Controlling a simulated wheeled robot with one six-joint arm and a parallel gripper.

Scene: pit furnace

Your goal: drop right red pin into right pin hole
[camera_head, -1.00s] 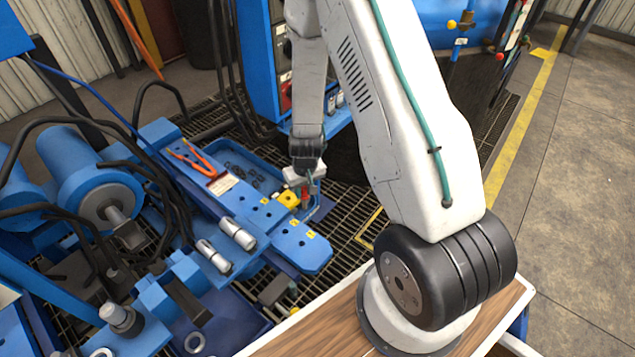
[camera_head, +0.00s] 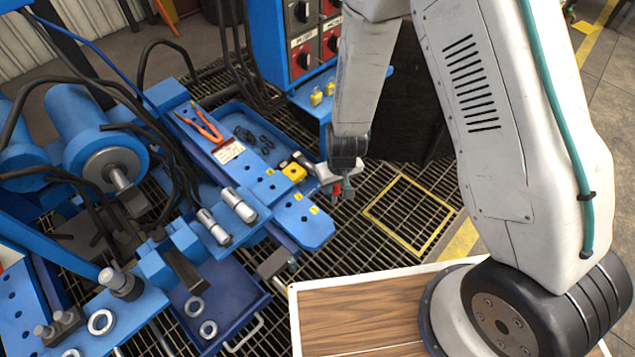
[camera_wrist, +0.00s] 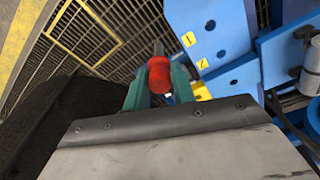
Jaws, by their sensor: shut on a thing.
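My gripper (camera_head: 343,193) is shut on a red pin (camera_wrist: 159,76). In the wrist view the pin's red head sits between the two green fingers, with a grey shaft beyond it. In the head view the red pin (camera_head: 337,190) hangs over the floor grating, just right of the blue bench plate. The blue plate (camera_head: 312,232) has several dark holes, with small yellow labels beside some of them. It also shows in the wrist view (camera_wrist: 228,42), ahead and to the right of the pin. I cannot tell which hole is the right pin hole.
A yellow tape measure (camera_head: 294,171) and orange-handled pliers (camera_head: 200,126) lie on the blue bench. A blue control cabinet (camera_head: 300,45) stands behind. A yellow square outline (camera_head: 410,215) marks the grating at right.

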